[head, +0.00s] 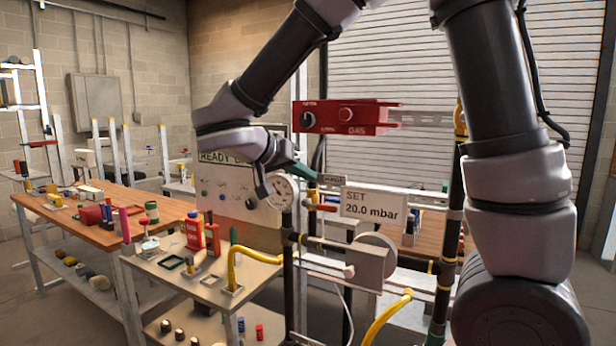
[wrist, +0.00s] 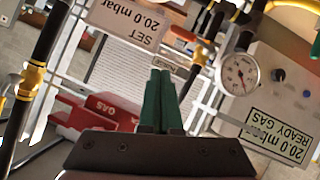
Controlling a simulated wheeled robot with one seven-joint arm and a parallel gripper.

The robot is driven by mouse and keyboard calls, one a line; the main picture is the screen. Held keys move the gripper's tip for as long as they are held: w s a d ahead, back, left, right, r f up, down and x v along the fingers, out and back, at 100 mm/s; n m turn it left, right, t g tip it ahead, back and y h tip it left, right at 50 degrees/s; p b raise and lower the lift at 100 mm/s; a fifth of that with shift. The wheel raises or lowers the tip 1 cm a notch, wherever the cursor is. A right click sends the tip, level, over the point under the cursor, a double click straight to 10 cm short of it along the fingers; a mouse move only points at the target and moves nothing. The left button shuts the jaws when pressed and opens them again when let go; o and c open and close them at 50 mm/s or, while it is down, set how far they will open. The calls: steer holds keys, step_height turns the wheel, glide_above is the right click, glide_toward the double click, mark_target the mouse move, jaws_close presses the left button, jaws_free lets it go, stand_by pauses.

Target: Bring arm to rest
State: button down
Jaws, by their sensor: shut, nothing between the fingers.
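My arm reaches from the right across the upper part of the head view and bends down at the left. My gripper (head: 304,172) hangs at the arm's end in front of the gas rig, near the round gauge (head: 281,192). In the wrist view, the green fingers of my gripper (wrist: 160,76) are pressed together with nothing between them. The wrist picture is upside down. There the gauge (wrist: 240,75) lies to the right of the fingers, and the red gas box (wrist: 98,112) lies to the left.
A "SET 20.0 mbar" sign (head: 372,207) hangs on the rig's pipe frame, right of my gripper. The red gas box (head: 340,117) sits above. A wooden workbench (head: 82,203) with bottles stands left. A grey panel (head: 222,192) reading "READY GAS" is behind my wrist.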

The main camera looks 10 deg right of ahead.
steer(key=s+d+g+y, duration=0.3)
steer(key=s+d, duration=0.1)
steer(key=d, duration=0.3)
steer(key=s+d+g+y, duration=0.2)
steer(key=s+d+g, duration=0.15)
steer(key=d, duration=0.35)
steer(key=s+d+r+t+y, duration=0.2)
steer(key=s+r+t+y, duration=0.2)
steer(key=r+t+y, duration=0.1)
steer(key=shift+s+n+y, duration=0.15)
steer(key=shift+n+y, duration=0.15)
steer(key=shift+y, duration=0.2)
steer(key=shift+a+r, duration=0.1)
steer(key=shift+a, duration=0.05)
